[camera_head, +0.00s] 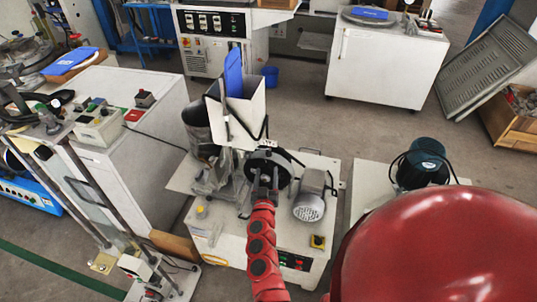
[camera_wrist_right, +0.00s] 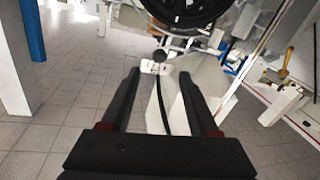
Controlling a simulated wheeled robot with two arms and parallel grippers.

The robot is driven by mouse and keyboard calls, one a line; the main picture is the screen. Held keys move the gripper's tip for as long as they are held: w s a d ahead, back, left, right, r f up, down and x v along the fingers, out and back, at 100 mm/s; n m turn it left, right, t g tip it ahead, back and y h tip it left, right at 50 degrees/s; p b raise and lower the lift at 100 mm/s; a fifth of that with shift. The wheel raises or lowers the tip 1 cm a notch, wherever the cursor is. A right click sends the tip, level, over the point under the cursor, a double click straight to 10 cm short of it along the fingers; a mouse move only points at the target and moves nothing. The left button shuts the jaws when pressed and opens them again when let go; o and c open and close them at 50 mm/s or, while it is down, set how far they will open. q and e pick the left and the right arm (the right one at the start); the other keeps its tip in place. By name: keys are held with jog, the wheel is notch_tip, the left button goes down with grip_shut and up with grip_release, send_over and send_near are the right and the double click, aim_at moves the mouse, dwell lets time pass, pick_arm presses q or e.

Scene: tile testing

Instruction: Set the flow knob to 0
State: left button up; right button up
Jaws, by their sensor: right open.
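My right gripper (camera_head: 265,180) is in front of the white hopper machine (camera_head: 232,238), near its black wheel (camera_head: 268,160). In the right wrist view the gripper (camera_wrist_right: 158,78) is open, with nothing held between its dark fingers. A small round black knob (camera_wrist_right: 159,56) shows just beyond the fingertips, above a small white plate (camera_wrist_right: 153,67). It appears apart from the fingers. I cannot tell whether it is the flow knob, and no scale or 0 mark is readable. The black wheel (camera_wrist_right: 185,8) is at the top of that view. My left gripper is not in view.
A grey motor (camera_head: 309,204) sits right of the wheel, and a white hopper (camera_head: 240,115) rises behind it. A white cabinet (camera_head: 150,140) stands left. Open floor (camera_head: 320,120) lies behind the machine.

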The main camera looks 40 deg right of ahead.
aim_at(268, 154)
jog(key=b+x, duration=0.1)
jog(key=x, duration=0.8)
jog(key=shift+w+d, duration=0.3)
grip_shut()
dwell(1.0)
